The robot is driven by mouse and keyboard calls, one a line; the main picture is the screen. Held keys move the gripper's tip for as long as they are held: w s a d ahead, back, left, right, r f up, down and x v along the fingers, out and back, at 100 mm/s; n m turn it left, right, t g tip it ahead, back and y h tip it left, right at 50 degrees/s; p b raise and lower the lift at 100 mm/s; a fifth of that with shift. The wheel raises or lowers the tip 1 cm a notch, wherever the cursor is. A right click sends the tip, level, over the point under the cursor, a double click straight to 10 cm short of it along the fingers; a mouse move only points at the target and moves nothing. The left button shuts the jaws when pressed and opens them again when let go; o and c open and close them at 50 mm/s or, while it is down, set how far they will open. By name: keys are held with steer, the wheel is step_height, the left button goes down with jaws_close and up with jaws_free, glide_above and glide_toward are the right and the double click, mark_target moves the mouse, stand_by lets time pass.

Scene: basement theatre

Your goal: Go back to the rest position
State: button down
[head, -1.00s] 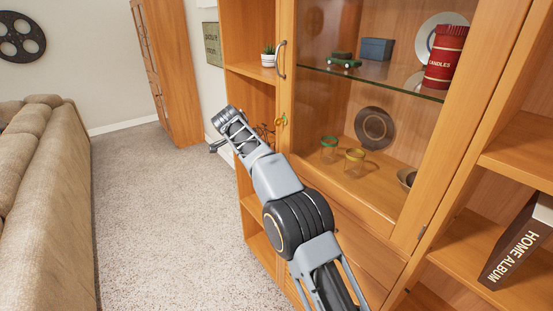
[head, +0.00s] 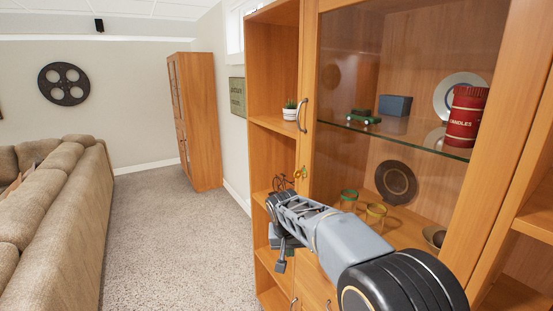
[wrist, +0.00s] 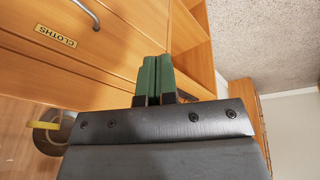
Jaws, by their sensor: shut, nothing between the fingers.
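My gripper (head: 281,262) is at the end of my grey arm, in front of the wooden cabinet (head: 312,60), and points down and away. In the wrist view its two green fingers (wrist: 152,80) are pressed together with nothing between them. Behind them in that view is a wooden front with a metal handle (wrist: 86,12) and a label reading "CLOTHS" (wrist: 56,36). My gripper looks apart from the cabinet.
The glass door has a key (head: 302,174) in its lock and a handle (head: 302,115). Behind it are a red candle tin (head: 465,117), a green toy car (head: 363,117) and a blue box (head: 395,105). A beige sofa (head: 60,220) stands left. Carpet (head: 170,245) between is clear.

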steer(key=s+d, duration=0.6)
steer(key=s, duration=0.6)
steer(key=s+d+t+y, duration=0.1)
steer(key=s+d, duration=0.6)
steer(key=s, duration=0.5)
steer(key=shift+r, duration=0.4)
